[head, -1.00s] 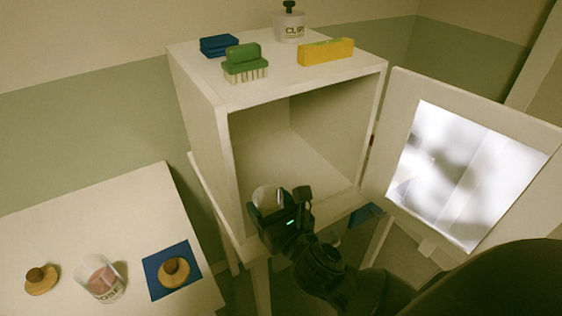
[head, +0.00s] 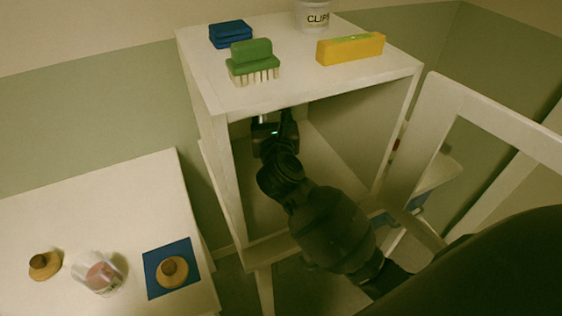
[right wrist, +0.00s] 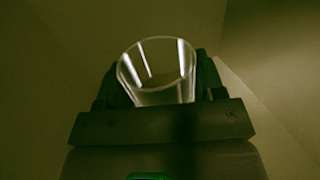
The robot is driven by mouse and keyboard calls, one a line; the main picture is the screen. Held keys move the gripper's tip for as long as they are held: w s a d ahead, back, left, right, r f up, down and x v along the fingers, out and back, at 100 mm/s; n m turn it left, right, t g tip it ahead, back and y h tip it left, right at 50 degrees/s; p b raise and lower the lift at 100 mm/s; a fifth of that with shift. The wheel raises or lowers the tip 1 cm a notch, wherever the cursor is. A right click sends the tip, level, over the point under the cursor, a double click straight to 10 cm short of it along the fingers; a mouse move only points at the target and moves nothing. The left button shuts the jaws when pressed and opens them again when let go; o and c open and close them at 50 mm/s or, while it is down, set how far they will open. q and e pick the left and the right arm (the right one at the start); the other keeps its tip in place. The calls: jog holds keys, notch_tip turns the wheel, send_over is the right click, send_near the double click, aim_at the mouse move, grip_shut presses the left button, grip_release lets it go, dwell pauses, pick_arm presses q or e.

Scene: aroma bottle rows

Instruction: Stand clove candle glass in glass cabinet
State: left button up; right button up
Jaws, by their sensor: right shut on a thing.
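The glass cabinet (head: 222,160) is a white box with an open front; its framed door (head: 425,130) stands swung open to the right. My right gripper (head: 272,121) is inside the cabinet, toward the back left under the top panel. In the right wrist view it is shut on a clear candle glass (right wrist: 158,72), with a finger on each side and the round rim showing. No label can be read on this glass. In the head view my gripper and arm mostly hide it. I cannot tell whether its base touches the cabinet floor. My left gripper is out of view.
On the cabinet top are a blue block (head: 230,34), a green brush (head: 252,64), a yellow box (head: 350,48) and a clips jar (head: 313,16). The left table (head: 100,205) holds a glass with pink wax (head: 98,272), a wooden lid (head: 45,265) and another lid (head: 172,271) on a blue mat (head: 155,288).

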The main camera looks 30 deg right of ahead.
notch_tip(320, 180, down, 4)
jog(key=shift+f+b, duration=0.2)
jog(key=shift+b, duration=0.4)
jog(key=shift+f, duration=0.45)
notch_tip(320, 180, down, 4)
jog(key=shift+r+b, duration=0.1)
jog(key=shift+b, duration=0.65)
jog(key=shift+f, duration=0.25)
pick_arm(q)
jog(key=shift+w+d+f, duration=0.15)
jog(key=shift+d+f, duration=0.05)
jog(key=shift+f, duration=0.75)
